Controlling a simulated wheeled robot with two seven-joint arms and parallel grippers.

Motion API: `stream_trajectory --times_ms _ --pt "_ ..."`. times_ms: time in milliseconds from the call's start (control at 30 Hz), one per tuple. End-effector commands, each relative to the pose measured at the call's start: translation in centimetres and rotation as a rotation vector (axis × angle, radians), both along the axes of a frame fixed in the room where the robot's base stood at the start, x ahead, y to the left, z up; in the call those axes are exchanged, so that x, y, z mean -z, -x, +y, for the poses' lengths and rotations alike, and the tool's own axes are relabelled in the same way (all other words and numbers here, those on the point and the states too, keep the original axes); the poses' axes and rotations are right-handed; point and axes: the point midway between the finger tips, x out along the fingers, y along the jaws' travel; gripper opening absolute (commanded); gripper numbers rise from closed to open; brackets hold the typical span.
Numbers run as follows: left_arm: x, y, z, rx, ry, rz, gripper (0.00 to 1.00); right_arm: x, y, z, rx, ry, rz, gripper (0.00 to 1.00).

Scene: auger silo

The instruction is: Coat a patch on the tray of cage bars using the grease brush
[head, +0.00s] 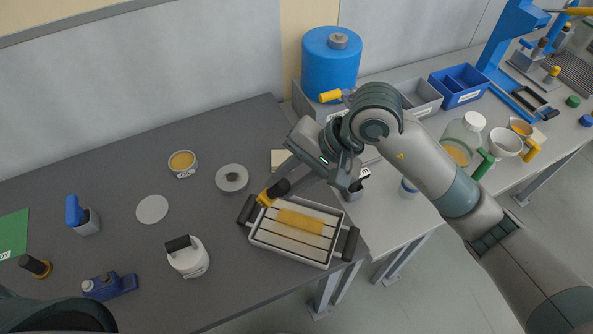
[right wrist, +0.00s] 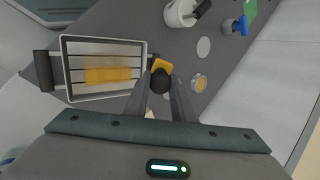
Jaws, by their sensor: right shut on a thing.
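The tray of cage bars (head: 287,254) is a pale framed tray with dark handles, lying near the front right edge of the dark table. A yellow patch (head: 301,222) lies across the middle of its bars. My right gripper (head: 284,184) is shut on the grease brush (head: 277,188), which has a dark handle and a yellow head (head: 264,199). The brush head is by the tray's upper left corner; I cannot tell whether it touches. The right wrist view also shows the brush between the fingers and the tray (right wrist: 104,98) to the left. My left gripper is not in view.
A round tin of yellow grease (head: 182,160) and a grey lid (head: 232,179) stand left of the tray. A blue drum (head: 331,62) stands behind.

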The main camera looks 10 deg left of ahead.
Motion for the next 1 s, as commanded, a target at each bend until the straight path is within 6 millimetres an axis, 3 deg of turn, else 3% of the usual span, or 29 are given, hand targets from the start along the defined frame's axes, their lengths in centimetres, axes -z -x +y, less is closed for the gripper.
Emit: stream_trajectory --times_ms 433,1000 --pt "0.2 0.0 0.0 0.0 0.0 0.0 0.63 0.6 0.0 0.0 0.001 0.001 0.0 0.0" --pt "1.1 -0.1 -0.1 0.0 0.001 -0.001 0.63 4.8 -0.1 -0.1 0.001 0.001 0.001 0.0"
